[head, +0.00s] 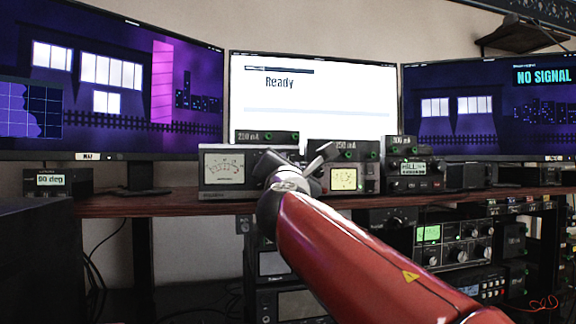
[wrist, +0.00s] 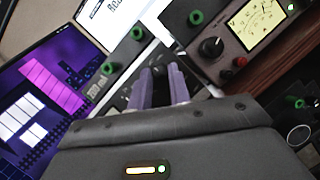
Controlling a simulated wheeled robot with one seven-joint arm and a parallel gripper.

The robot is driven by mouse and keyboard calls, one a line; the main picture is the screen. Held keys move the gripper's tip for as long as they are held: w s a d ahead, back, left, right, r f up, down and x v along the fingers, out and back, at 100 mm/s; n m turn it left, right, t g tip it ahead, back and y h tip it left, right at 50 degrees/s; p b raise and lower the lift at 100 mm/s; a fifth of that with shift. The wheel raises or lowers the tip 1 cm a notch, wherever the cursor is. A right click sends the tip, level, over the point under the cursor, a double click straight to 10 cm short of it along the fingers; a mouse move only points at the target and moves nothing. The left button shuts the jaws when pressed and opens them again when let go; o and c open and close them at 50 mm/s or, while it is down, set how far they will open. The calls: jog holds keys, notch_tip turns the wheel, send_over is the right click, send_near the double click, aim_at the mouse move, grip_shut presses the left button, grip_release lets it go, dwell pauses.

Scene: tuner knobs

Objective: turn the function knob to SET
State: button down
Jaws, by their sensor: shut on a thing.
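My gripper (head: 298,162) reaches up to the row of tuner units on the shelf, at the right end of a unit with a white needle meter (head: 224,168). In the wrist view, its two purple-grey fingers (wrist: 160,72) are closed around a small dark knob (wrist: 158,71) on a dark panel. This knob is hidden behind my gripper in the head view. I cannot read its label or its pointer, so I cannot tell its setting or confirm that it is the function knob.
A unit with a yellow meter (head: 344,179) stands just right of my gripper; its black knob (wrist: 211,47) is close by in the wrist view. More units stand along the wooden shelf (head: 130,206). The middle monitor (head: 340,90) behind reads "Ready".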

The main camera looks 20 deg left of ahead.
jog(key=c, duration=1.3)
grip_release()
jog(key=b+v, duration=0.3)
jog(key=v, duration=0.4)
jog(key=shift+s+d+f, duration=0.1)
jog(key=shift+s+f, duration=0.05)
jog(key=shift+s, duration=0.2)
jog(key=shift+s, duration=0.1)
